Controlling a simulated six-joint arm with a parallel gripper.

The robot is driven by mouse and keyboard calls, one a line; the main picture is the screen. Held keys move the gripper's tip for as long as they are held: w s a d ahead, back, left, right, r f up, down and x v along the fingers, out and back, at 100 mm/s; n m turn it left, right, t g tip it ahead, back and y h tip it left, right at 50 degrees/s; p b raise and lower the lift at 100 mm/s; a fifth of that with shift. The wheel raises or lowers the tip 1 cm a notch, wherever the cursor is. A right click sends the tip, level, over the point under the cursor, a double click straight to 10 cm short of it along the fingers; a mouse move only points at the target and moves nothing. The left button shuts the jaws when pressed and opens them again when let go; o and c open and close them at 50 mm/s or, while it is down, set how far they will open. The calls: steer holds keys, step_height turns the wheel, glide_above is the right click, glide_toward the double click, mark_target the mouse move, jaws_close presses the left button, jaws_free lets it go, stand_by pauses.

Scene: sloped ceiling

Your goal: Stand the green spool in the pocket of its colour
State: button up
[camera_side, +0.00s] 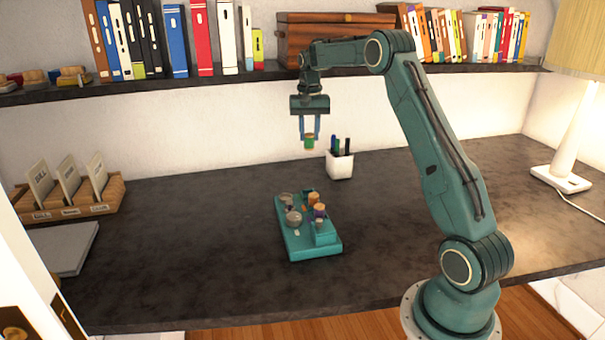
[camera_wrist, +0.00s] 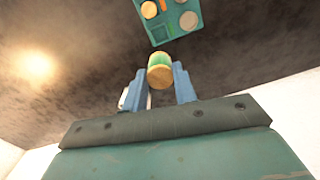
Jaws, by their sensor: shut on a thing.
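The green spool (camera_side: 309,142) has pale wooden ends and hangs between the blue fingers of my gripper (camera_side: 309,132), high above the desk. In the wrist view the spool (camera_wrist: 160,70) sits at the fingertips of my gripper (camera_wrist: 161,80), which is shut on it. A teal holder (camera_side: 313,252) with pockets lies on the desk, below the spool in the side view. It carries several small items, among them a purple spool (camera_side: 319,211) with a wooden top. Part of the holder (camera_wrist: 157,36) shows at the top of the wrist view. I cannot make out a green pocket.
A white pen cup (camera_side: 340,165) stands on the desk behind the holder. A wooden card rack (camera_side: 70,202) and a grey flat item (camera_side: 68,248) are at the left. A lamp (camera_side: 565,160) is at the right. A bookshelf (camera_side: 215,82) runs behind. The desk around the holder is clear.

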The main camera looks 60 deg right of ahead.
mark_target(309, 146)
step_height(309, 146, down, 12)
steer(key=shift+f, duration=0.25)
steer(key=shift+f, duration=2.1)
steer(key=shift+f, duration=0.2)
steer(key=o, duration=0.9)
steer(key=shift+o, duration=0.2)
steer(key=shift+r, duration=0.15)
step_height(309, 146, up, 11)
steer(key=shift+f, duration=0.2)
steer(key=shift+r, duration=0.75)
